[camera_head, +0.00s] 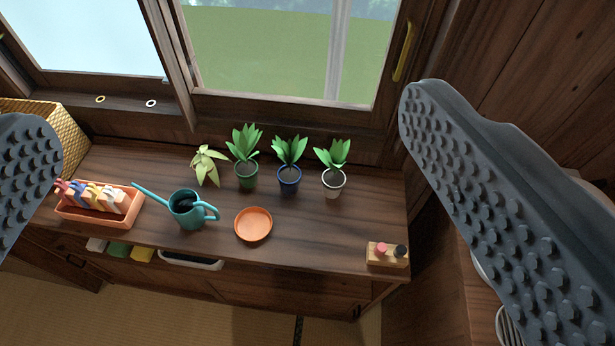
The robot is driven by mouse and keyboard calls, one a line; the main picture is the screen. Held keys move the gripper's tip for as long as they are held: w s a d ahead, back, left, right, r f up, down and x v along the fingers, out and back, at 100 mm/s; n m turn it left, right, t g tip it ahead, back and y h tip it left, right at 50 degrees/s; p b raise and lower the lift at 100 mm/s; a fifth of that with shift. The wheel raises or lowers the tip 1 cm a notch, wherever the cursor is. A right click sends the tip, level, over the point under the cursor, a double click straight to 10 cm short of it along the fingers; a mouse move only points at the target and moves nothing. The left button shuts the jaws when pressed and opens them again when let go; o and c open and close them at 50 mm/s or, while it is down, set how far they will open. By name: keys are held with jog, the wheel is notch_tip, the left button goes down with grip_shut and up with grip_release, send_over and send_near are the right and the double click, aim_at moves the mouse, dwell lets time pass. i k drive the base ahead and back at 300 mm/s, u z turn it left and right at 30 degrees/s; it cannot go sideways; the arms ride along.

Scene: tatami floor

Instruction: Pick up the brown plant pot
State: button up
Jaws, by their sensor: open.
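My gripper (232,120) is open, with a dark studded finger at each side of the view and nothing between them. Beyond it, potted plants stand in a row at the back of a wooden cabinet top (330,235). The leftmost is a pale, drooping plant (207,165); its pot is hidden by the leaves or blends with the brown wood, so I cannot tell its colour. To its right stand a green pot (246,182), a blue pot (289,186) and a white pot (333,190), each with an upright green plant. I see no clearly brown pot.
In front of the plants are a teal watering can (187,212) and an orange saucer (253,224). An orange planter (75,217) holds packets at the left. A small wooden holder (386,261) sits at the right corner. A woven basket (75,130) and windows are behind.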

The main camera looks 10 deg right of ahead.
aim_at(204, 164)
jog(key=z, duration=0.05)
jog(key=k, duration=0.4)
jog(key=z, duration=0.5)
jog(key=i, duration=1.25)
jog(key=u, duration=0.7)
